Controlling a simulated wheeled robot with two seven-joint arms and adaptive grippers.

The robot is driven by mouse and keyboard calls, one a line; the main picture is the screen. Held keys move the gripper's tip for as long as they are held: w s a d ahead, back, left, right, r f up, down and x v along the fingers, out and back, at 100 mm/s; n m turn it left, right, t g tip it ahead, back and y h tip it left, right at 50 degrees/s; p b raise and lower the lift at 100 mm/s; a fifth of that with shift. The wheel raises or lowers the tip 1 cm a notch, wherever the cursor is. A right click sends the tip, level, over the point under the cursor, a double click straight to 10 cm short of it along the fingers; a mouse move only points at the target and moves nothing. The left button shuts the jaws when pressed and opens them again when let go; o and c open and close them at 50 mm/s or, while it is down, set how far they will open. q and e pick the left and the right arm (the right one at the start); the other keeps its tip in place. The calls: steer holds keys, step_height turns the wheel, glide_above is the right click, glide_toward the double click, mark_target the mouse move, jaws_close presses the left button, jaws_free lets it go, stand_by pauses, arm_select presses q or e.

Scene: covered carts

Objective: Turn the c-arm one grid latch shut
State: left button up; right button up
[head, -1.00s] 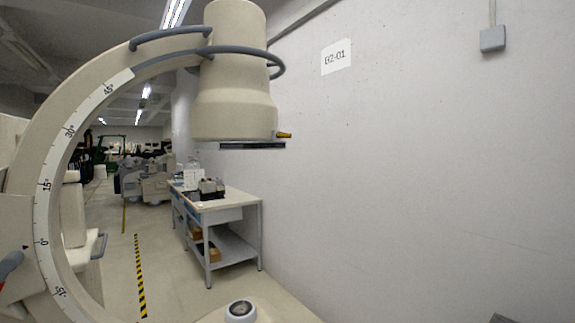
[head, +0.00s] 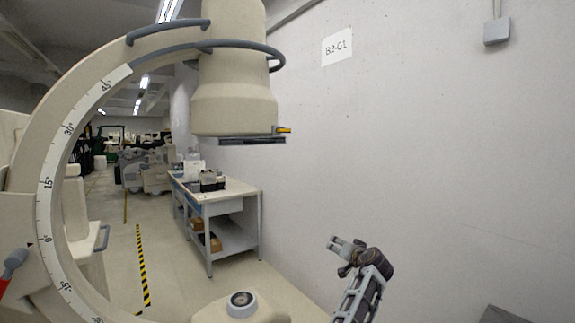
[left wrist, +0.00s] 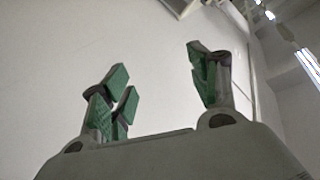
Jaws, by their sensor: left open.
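The beige C-arm (head: 28,165) with its angle scale fills the left of the head view. Its cylindrical housing (head: 233,95) hangs at top centre, with a dark flat grid plate (head: 245,140) under it. A small yellow-orange latch (head: 284,130) sticks out at the plate's right edge. My left gripper (head: 336,243) is in front of the wall, below and right of the latch, well apart from it. In the left wrist view its green-padded fingers (left wrist: 160,80) are spread and empty. The latch does not show in that view. My right gripper is not in view.
A round-topped beige unit (head: 240,305) stands low in front. A workbench (head: 225,200) with boxes stands along the wall behind. The white wall (head: 430,150) bounds the right side. The space between my left gripper and the housing looks free.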

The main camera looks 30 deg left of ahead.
arm_select(q)
steer(key=s+a+r+n+g+y+p, duration=0.1)
steer(key=s+r+n+y, duration=0.15)
steer(key=r, duration=1.05)
steer(key=s+a+r+n+y, duration=0.1)
steer(key=s+r+n, duration=0.2)
steer(key=r, duration=1)
steer(key=n+g+y, duration=0.3)
steer(key=n, duration=0.3)
glide_toward(285, 130)
steer(key=shift+m, duration=0.25)
steer(key=v, duration=0.5)
steer(key=shift+w+p, duration=0.1)
steer(key=shift+p, duration=0.25)
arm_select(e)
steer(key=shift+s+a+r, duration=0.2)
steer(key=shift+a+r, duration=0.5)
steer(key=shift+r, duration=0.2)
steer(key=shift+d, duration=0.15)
arm_select(q)
steer(key=p+x, duration=0.3)
steer(key=x, duration=0.9)
steer(key=shift+a, duration=0.1)
steer(key=shift+p+x, duration=0.35)
steer(key=shift+x, duration=0.5)
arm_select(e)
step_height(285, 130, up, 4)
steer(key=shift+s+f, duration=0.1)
